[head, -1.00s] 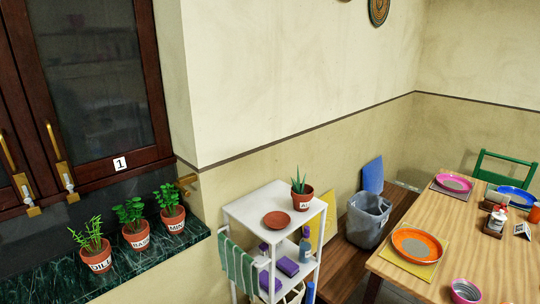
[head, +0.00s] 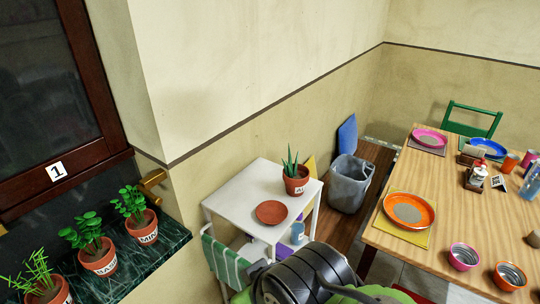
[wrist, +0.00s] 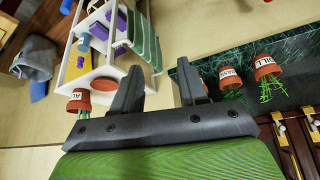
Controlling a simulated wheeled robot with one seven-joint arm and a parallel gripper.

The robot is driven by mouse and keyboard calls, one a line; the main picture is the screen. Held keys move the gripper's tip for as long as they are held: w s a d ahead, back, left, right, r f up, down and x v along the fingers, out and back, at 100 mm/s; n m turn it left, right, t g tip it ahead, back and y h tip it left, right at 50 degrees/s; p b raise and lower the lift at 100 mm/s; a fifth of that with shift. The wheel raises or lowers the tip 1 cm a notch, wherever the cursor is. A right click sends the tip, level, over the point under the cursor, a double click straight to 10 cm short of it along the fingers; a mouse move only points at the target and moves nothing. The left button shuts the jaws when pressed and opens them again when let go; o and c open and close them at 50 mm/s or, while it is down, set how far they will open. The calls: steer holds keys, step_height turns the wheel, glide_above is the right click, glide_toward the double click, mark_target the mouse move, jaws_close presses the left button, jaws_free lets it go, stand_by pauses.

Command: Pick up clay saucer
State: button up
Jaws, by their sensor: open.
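The clay saucer (head: 271,212) is a flat round terracotta dish lying on top of the white shelf cart (head: 248,190), in front of a potted aloe (head: 296,178). In the wrist view the saucer (wrist: 104,84) shows as a reddish oval left of my gripper's left finger. My gripper (wrist: 158,90) is open, with nothing between its two dark fingers. It is apart from the saucer. In the head view my arm shows at the bottom centre, below the cart, and the fingertips cannot be made out.
Herb pots (head: 141,225) stand on the green marble ledge (head: 165,252) left of the cart. A striped towel (head: 222,262) hangs on the cart's left side. A grey bin (head: 350,183) and a wooden table (head: 440,220) with plates are to the right. The cart top around the saucer is mostly clear.

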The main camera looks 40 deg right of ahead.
steer(key=shift+w+d, duration=0.15)
steer(key=shift+o, duration=0.7)
steer(key=o, duration=0.7)
steer(key=w+d+r+p, duration=0.1)
steer(key=w+r, duration=0.1)
steer(key=w+d+r+m+g, duration=0.1)
steer(key=w+r, duration=0.1)
steer(key=w+r+m+p, duration=0.1)
steer(key=w+r, duration=0.1)
steer(key=shift+d+h+p, duration=0.3)
steer(key=shift+d+p, duration=0.05)
steer(key=shift+d, duration=0.05)
steer(key=shift+o, duration=1.2)
steer(key=w+d+r+m+g+p, duration=0.2)
steer(key=w+d, duration=0.3)
steer(key=w, duration=0.3)
steer(key=shift+r+m, duration=0.35)
steer(key=shift+m, duration=0.15)
steer(key=w+d+f+m+g+p, duration=0.1)
steer(key=w+d+f+m+p, duration=0.1)
steer(key=w+d, duration=0.2)
steer(key=w+d+f+m+g+p, duration=0.1)
steer(key=w+d+f+m, duration=0.1)
steer(key=w+d, duration=0.3)
steer(key=d, duration=0.4)
steer(key=shift+w+d+m+g+p, duration=0.2)
steer(key=shift+w+m+g+p, duration=0.1)
steer(key=shift+m+p, duration=0.1)
